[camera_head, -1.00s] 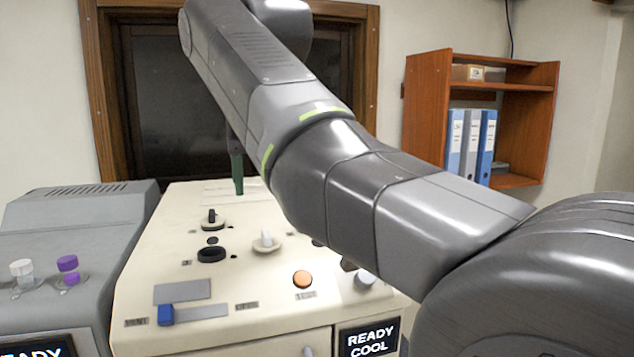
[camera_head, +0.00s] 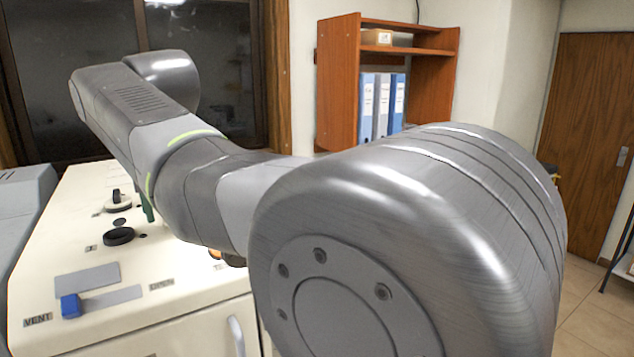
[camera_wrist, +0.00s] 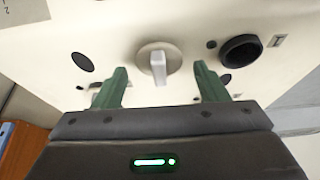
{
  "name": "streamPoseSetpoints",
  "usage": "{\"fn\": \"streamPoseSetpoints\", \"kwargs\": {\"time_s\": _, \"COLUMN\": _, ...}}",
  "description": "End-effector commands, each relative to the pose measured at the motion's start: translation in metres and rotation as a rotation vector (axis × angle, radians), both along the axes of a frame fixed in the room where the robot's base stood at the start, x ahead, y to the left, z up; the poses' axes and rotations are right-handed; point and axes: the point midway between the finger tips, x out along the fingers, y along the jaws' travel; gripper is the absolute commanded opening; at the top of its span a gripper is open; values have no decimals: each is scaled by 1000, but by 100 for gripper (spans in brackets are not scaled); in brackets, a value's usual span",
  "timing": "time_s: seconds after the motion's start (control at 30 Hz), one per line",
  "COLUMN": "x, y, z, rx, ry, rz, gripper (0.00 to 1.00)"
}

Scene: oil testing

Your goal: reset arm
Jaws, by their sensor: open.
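My arm crosses the head view from the right foreground to the upper left, over the cream test machine (camera_head: 190,312). In the wrist view my gripper (camera_wrist: 160,85) is open, with its two green fingers apart. A white knob (camera_wrist: 159,66) on the cream panel shows between the fingers, and nothing is held. Whether the fingers touch the panel cannot be told. In the head view only a bit of green finger shows beside the arm, and the arm hides much of the panel.
The machine has a blue slider (camera_head: 71,305) and a black ring (camera_head: 119,236). A grey machine (camera_head: 22,215) stands at the left. A wooden shelf (camera_head: 338,85) with blue binders (camera_head: 382,105) hangs on the wall. A brown door (camera_head: 592,130) and open floor (camera_head: 590,300) are at the right.

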Motion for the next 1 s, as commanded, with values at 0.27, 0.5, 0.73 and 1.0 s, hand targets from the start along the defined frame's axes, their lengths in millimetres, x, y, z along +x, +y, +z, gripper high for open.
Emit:
{"fn": "streamPoseSetpoints", "kwargs": {"time_s": 0.27, "x": 0, "y": 0, "z": 27, "rx": 2, "ry": -1, "rz": 0, "gripper": 67}}
{"fn": "streamPoseSetpoints", "kwargs": {"time_s": 0.5, "x": 0, "y": 0, "z": 30, "rx": 1, "ry": -1, "rz": 0, "gripper": 67}}
{"fn": "streamPoseSetpoints", "kwargs": {"time_s": 0.73, "x": 0, "y": 0, "z": 27, "rx": 1, "ry": -1, "rz": 0, "gripper": 67}}
{"fn": "streamPoseSetpoints", "kwargs": {"time_s": 1.0, "x": -1, "y": -1, "z": -2, "rx": -1, "ry": 1, "rz": 1, "gripper": 67}}
